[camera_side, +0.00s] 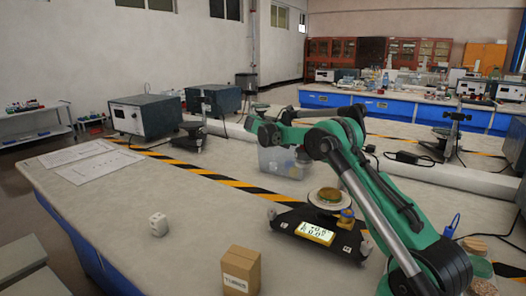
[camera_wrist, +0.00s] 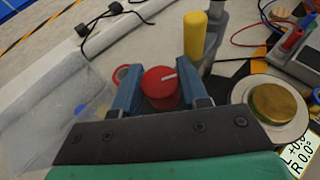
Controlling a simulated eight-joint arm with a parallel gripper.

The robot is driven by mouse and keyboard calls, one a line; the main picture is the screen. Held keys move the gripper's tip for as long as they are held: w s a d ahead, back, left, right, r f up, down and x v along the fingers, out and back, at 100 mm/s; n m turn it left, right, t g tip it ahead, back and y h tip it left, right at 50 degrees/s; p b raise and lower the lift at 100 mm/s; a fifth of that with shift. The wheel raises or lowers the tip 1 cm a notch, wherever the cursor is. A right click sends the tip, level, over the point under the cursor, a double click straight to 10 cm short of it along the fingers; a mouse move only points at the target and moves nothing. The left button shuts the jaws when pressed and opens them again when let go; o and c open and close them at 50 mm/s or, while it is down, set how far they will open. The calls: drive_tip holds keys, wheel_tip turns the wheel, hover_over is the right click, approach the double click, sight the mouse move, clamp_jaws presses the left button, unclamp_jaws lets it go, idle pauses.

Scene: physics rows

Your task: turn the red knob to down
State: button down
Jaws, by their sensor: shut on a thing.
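The red knob (camera_wrist: 160,92) shows in the wrist view as a round red piece with a white pointer mark on its top. The mark points to the right and slightly up in that picture. My gripper (camera_wrist: 164,80) has one blue-grey finger on each side of the knob and is shut on it. The knob's lower part and its base are hidden by the fingers and the gripper body. In the side view my arm reaches over the bench, and I cannot make out the knob or the fingertips there.
A translucent bin (camera_side: 283,162) stands near the arm's end. A scale with a brass weight (camera_wrist: 276,102) is right of the knob in the wrist view. A yellow-handled post (camera_wrist: 194,36) rises just beyond it.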

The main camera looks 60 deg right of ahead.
drive_tip(key=shift+m+g+y, duration=0.4)
drive_tip(key=shift+m+g, duration=0.2)
drive_tip(key=shift+c, duration=2.3)
unclamp_jaws()
